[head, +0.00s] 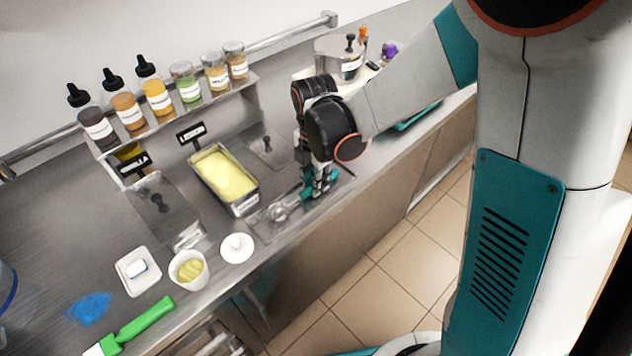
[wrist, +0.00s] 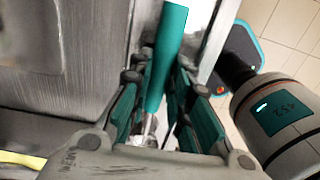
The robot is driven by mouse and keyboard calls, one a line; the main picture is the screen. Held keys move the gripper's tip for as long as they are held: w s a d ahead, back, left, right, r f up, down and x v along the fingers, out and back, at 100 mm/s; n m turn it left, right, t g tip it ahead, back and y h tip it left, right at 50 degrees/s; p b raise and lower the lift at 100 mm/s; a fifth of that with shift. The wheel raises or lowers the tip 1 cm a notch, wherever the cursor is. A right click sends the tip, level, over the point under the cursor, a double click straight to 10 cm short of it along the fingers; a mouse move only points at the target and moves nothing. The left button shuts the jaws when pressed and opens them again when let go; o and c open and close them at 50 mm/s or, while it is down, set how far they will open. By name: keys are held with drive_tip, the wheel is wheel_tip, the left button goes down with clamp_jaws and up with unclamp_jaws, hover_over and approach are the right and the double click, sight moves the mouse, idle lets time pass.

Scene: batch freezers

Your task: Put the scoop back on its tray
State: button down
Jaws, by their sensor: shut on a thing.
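The scoop has a teal handle (wrist: 168,55) and a metal bowl (head: 279,211). My gripper (head: 319,186) is shut on the scoop's handle, low over the counter's front edge. In the wrist view, my gripper (wrist: 160,88) has a finger on each side of the handle. The bowl points left in the head view, in front of the pan of yellow gelato. A flat metal tray (head: 262,226) shows beneath and beside the bowl. I cannot tell whether the scoop touches it.
The pan of yellow gelato (head: 243,209) stands behind the bowl. A white round lid (head: 237,248), a cup (head: 188,270), a white dish (head: 131,286) and a green-handled spatula (head: 145,321) lie to the left. Bottles and jars line the rear shelf (head: 170,128). A metal pot (head: 335,62) stands farther right.

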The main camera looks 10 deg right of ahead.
drive_tip(key=c, duration=1.5)
unclamp_jaws()
drive_tip(key=shift+f, duration=0.1)
wheel_tip(320, 180, up, 12)
drive_tip(key=p, duration=0.3)
drive_tip(key=shift+a+r+p, duration=0.1)
drive_tip(key=shift+r+p, duration=0.1)
drive_tip(key=shift+p, duration=0.15)
